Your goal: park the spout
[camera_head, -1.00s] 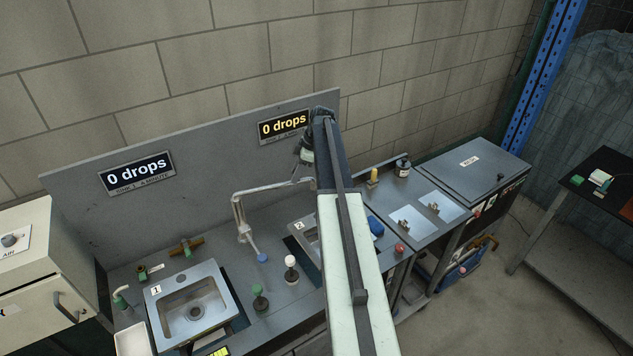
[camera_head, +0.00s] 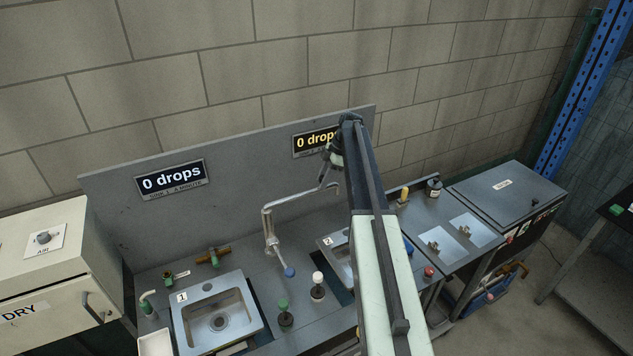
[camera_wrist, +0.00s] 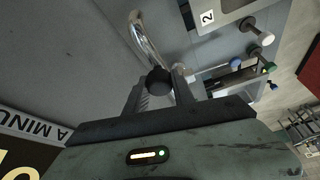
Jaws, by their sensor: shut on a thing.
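The spout (camera_head: 290,199) is a thin bent metal pipe above the counter, in front of the grey back panel. It rises beside the blue-tipped part (camera_head: 289,272) and reaches right toward my gripper (camera_head: 327,178). In the wrist view my gripper (camera_wrist: 161,86) is shut on a round black knob (camera_wrist: 158,80) between its two fingers. A curved chrome pipe (camera_wrist: 147,38) runs right behind the knob; I cannot tell exactly how the two join. In the head view my arm partly hides sink 2 (camera_head: 326,243). Sink 1 (camera_head: 181,311) is in full view at the left.
Green-topped (camera_head: 284,309) and white-topped (camera_head: 318,283) knobs stand between the sinks. A brass valve (camera_head: 213,257) is behind sink 1. Signs reading "0 drops" (camera_head: 171,180) hang on the panel. A cream DRY cabinet (camera_head: 50,285) stands left, a steel counter (camera_head: 455,222) right.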

